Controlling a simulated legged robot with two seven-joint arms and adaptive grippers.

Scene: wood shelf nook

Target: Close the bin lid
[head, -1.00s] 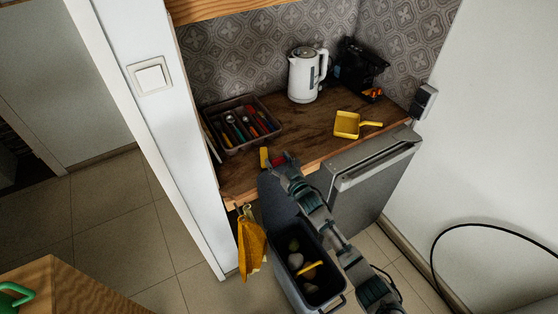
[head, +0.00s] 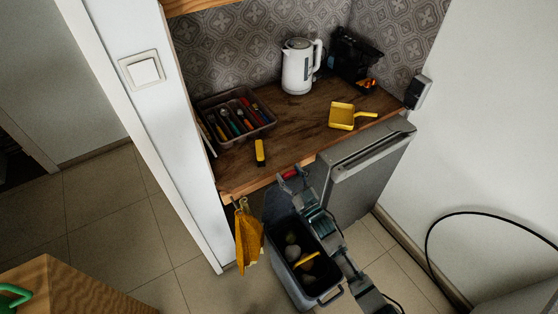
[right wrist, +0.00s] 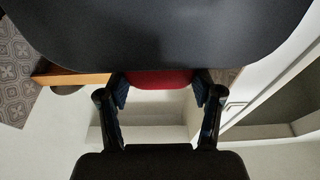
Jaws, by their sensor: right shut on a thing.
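The grey bin (head: 276,271) stands on the floor in front of the counter, with pale round scraps and a yellow piece inside. Its dark lid (head: 277,204) is raised at the bin's far side, partly hidden by my right arm. My right gripper (head: 291,174) is at the lid's upper end, just below the counter edge, shut on the lid's red tab. In the right wrist view, the red tab (right wrist: 160,79) sits between the two fingers, and the lid (right wrist: 160,35) fills the top. My left gripper is not in view.
The wooden counter (head: 300,130) holds a cutlery tray (head: 266,130), a kettle (head: 297,68), a yellow pan (head: 342,116) and a yellow-black object (head: 260,153). A grey appliance door (head: 355,175) is right of the arm. A yellow cloth (head: 248,240) hangs left of the bin.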

